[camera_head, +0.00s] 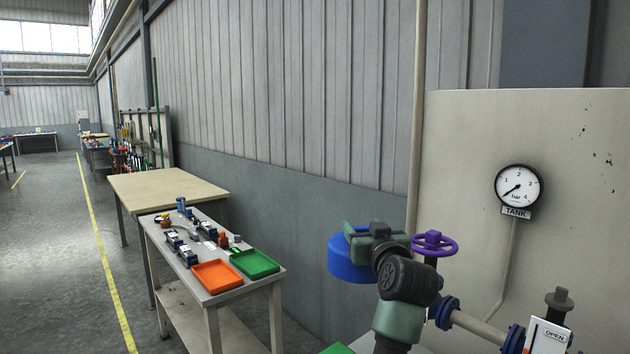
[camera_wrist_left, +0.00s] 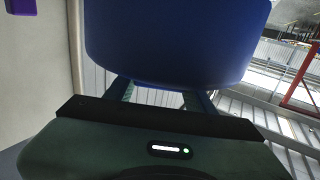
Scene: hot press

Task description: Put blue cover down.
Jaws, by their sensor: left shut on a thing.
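The blue cover (camera_head: 350,262) is a round, cap-like piece held up in the air in front of the grey wall, left of the purple valve wheel. My left gripper (camera_head: 362,236) is shut on it. In the left wrist view the blue cover (camera_wrist_left: 178,40) fills the top middle, with the two fingers of my left gripper (camera_wrist_left: 168,95) reaching up to it. The fingertips are hidden behind the cover in that view. My right gripper does not show.
A purple valve wheel (camera_head: 434,244) on blue-flanged piping stands right beside my left wrist. A tank (camera_head: 570,200) with a gauge (camera_head: 518,188) is behind. At left, a workbench (camera_head: 225,291) holds an orange tray (camera_head: 217,276), a green tray (camera_head: 255,264) and small parts. A bare table (camera_head: 165,190) stands beyond.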

